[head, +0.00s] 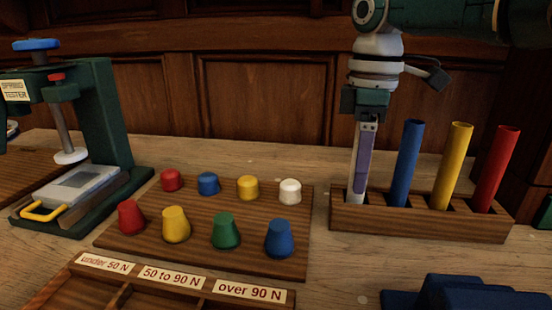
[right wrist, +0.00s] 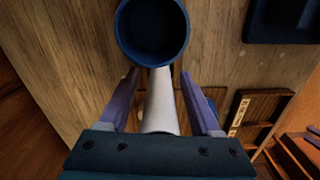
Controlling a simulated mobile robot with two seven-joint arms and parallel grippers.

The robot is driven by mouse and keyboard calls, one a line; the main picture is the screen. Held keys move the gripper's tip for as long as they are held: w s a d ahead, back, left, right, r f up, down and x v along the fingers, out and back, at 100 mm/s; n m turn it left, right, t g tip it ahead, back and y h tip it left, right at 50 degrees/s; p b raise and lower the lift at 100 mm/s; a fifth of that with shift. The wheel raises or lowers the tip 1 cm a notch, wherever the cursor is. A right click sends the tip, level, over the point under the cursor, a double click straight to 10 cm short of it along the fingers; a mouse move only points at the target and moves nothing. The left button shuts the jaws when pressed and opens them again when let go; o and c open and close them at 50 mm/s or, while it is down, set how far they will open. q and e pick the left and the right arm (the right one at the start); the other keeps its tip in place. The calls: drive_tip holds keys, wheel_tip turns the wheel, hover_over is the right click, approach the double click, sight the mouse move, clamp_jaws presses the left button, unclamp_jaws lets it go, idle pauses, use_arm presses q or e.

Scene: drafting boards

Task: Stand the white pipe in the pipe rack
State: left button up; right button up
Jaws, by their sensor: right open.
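The pipe rack (head: 420,224) is a long wooden block at the right of the table. Blue (head: 407,160), yellow (head: 453,165) and red (head: 495,168) pipes stand in it, leaning slightly right. My right gripper (head: 358,194) points down over the rack's left end, its fingers hiding most of what is there. In the right wrist view the white pipe (right wrist: 160,105) is between the two open fingers, with a gap on each side; it appears to stand in the left-end slot. My left gripper is not in view.
Left of the rack is a wooden board (head: 205,232) with several coloured stoppers. In front is a labelled sorting tray (head: 185,280). A spring tester (head: 105,120) stands at far left. A dark blue object (head: 465,293) is at front right.

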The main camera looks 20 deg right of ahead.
wheel_tip(320, 180, up, 12)
drive_tip(key=shift+r+p, duration=0.2)
drive_tip(key=shift+p, duration=0.45)
